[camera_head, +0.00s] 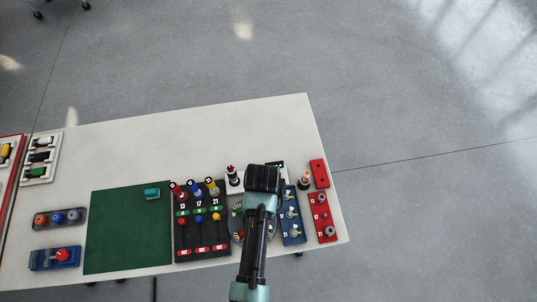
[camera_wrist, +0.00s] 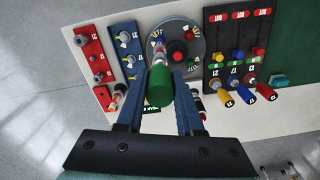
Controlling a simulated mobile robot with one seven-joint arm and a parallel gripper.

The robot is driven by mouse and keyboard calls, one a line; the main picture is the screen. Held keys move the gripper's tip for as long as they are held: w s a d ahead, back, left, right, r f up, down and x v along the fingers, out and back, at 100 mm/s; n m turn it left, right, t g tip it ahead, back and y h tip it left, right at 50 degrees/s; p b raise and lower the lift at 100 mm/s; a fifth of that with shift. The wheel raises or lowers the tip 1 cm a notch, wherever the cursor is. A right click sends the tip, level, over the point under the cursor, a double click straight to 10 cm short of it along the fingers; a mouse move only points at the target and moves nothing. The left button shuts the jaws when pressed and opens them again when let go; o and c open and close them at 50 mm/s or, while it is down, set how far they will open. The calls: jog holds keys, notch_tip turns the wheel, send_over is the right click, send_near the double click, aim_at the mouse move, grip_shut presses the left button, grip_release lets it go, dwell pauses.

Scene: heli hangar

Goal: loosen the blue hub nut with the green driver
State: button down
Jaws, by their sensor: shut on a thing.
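My gripper (camera_wrist: 161,82) is shut on the green driver (camera_wrist: 159,88), whose thick green handle sits between the two fingers in the wrist view. The driver's pale metal shaft points at the left part of the round grey hub plate (camera_wrist: 185,29). I cannot tell whether its tip touches a nut. The hub has a red-topped black knob in its middle and small coloured nuts around it. In the head view my gripper (camera_head: 263,180) covers part of the hub plate (camera_head: 235,214).
A blue panel (camera_head: 293,232) and a red panel (camera_head: 324,227) stand right of the hub. A black rack (camera_head: 190,242) with coloured-handled tools is left of it. A green mat (camera_head: 120,235) holds a teal block (camera_head: 152,194). The back of the white table (camera_head: 190,140) is clear.

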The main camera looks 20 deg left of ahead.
jog(key=shift+s+f+b, duration=0.2)
jog(key=shift+f+b, duration=0.75)
jog(key=shift+b, duration=0.1)
jog(key=shift+f+b, duration=1.25)
jog(key=shift+b, duration=0.1)
jog(key=shift+w+f+b, duration=0.1)
jog(key=shift+f+b, duration=0.55)
jog(key=shift+f, duration=0.4)
jog(key=c, duration=1.2)
grip_release()
grip_shut()
